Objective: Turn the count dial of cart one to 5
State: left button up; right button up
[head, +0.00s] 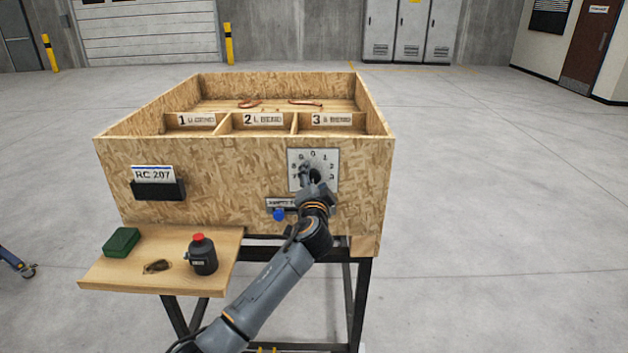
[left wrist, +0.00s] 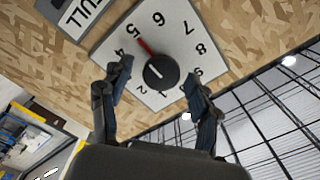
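The wooden cart (head: 240,205) stands in front of me, with a white count dial plate (head: 330,158) on its front panel. In the left wrist view, the dial plate (left wrist: 178,45) appears turned over, with a round black knob (left wrist: 161,71) at its centre. The knob's red pointer (left wrist: 145,47) points at about the 5. My left gripper (head: 311,172) is in front of the dial and hides its lower middle in the head view. In the left wrist view its fingers (left wrist: 156,77) are spread either side of the knob, with visible gaps. My right gripper is not in view.
Below the dial are a label strip and a blue knob (head: 279,214). A side shelf (head: 105,272) holds a green box (head: 121,242), a dark bottle with red cap (head: 203,255) and a small dark item (head: 157,266). The floor to the right is clear.

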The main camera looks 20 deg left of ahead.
pick_arm(q)
jog(key=v, duration=1.2)
